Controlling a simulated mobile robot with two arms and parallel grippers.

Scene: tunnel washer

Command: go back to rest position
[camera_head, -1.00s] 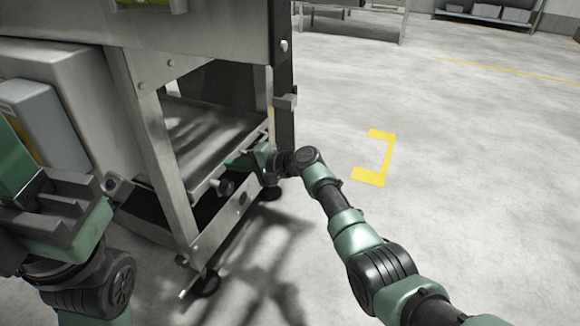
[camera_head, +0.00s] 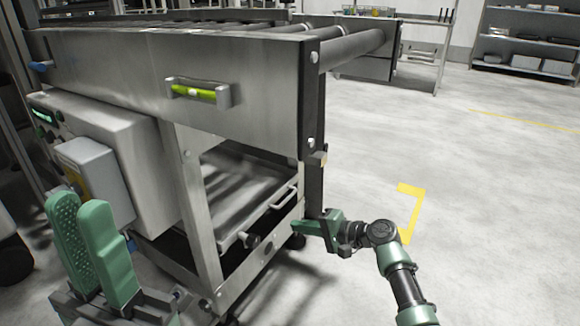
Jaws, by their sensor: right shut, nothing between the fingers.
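My left gripper (camera_head: 78,205) is at the lower left, its two green fingers pointing up with a narrow gap between them. It appears empty, in front of the machine's grey side box. I cannot tell whether the fingertips touch the frame. My right arm reaches in from the lower right.
A grey box (camera_head: 95,170) sticks out at the left. A shelf rack (camera_head: 525,40) stands at the back right. The floor (camera_head: 490,200) at right is clear.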

